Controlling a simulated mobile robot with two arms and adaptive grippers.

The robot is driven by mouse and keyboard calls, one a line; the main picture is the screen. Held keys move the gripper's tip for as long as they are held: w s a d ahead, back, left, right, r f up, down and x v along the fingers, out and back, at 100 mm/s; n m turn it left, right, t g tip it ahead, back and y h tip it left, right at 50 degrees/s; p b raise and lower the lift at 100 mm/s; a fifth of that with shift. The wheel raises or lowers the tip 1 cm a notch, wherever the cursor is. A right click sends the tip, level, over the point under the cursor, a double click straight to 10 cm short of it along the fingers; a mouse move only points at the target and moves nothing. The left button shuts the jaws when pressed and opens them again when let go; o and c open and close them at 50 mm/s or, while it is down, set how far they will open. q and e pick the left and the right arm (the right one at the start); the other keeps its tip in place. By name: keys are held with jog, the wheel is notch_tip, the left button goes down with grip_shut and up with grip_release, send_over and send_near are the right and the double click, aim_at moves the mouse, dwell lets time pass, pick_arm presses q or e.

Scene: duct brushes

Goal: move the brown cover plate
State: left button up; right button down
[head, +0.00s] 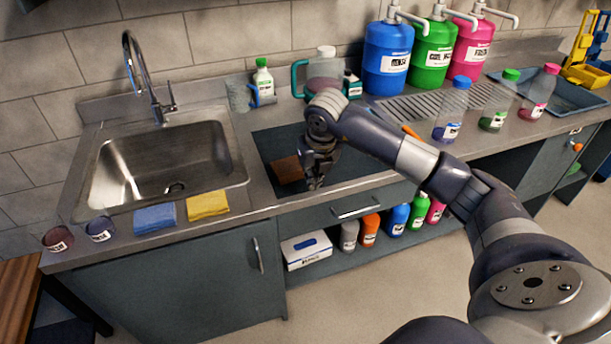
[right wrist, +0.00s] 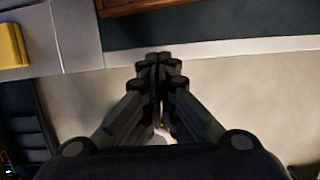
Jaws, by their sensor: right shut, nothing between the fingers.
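The brown cover plate (head: 287,170) lies flat on the dark mat (head: 357,178) on the counter, to the right of the sink. My right gripper (head: 313,184) is just to the right of the plate, over the mat near the counter's front edge. Its fingers are shut and empty. In the right wrist view the closed fingertips (right wrist: 159,60) point toward the counter edge, and a strip of the brown plate (right wrist: 140,5) shows at the top. The gripper hides part of the mat and perhaps the plate's right end. My left gripper is not in view.
The sink (head: 165,165) is at the left, with a blue cloth (head: 155,218) and a yellow cloth (head: 207,205) in front. A jug (head: 323,75) and a green-capped bottle (head: 263,80) stand behind the mat. Clear bottles stand at the right.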

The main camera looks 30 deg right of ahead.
aim_at(304, 184)
jog(key=p+x, duration=0.1)
jog(key=x, duration=0.4)
jog(key=shift+w+f, duration=0.1)
jog(key=shift+w, duration=0.15)
jog(key=shift+w+d+p, duration=0.25)
jog(key=shift+w+p, duration=0.1)
jog(key=shift+w, duration=0.6)
jog(key=shift+w+d, duration=0.25)
jog(key=shift+w, duration=0.5)
